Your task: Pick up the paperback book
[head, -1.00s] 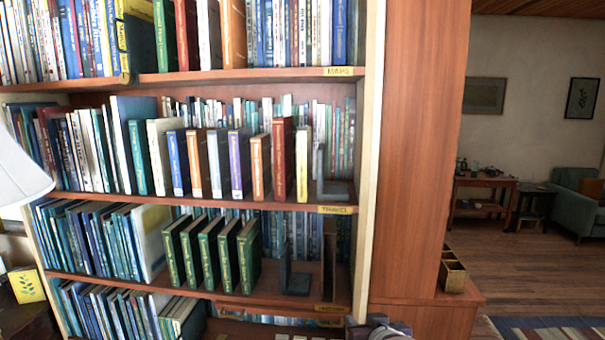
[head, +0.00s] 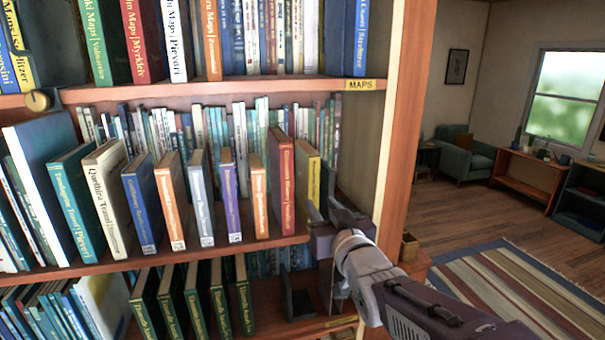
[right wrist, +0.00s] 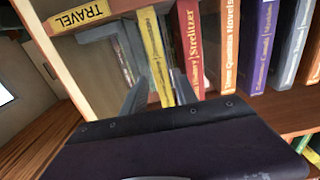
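A thin yellow book (head: 313,178) stands upright at the right end of the travel shelf's front row. It also shows in the right wrist view (right wrist: 154,55), spine toward me. I cannot tell for sure that it is the paperback. My right gripper (head: 322,208) is at the lower part of this book. In the right wrist view its fingers (right wrist: 158,92) are apart, one on each side of the spine, and the gripper looks open. Contact with the book is not clear. My left gripper is not in view.
A red book (head: 282,180) stands close left of the yellow one, then several more upright books. A "TRAVEL" label (right wrist: 78,16) marks the shelf edge. Green books (head: 195,300) stand on the shelf below.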

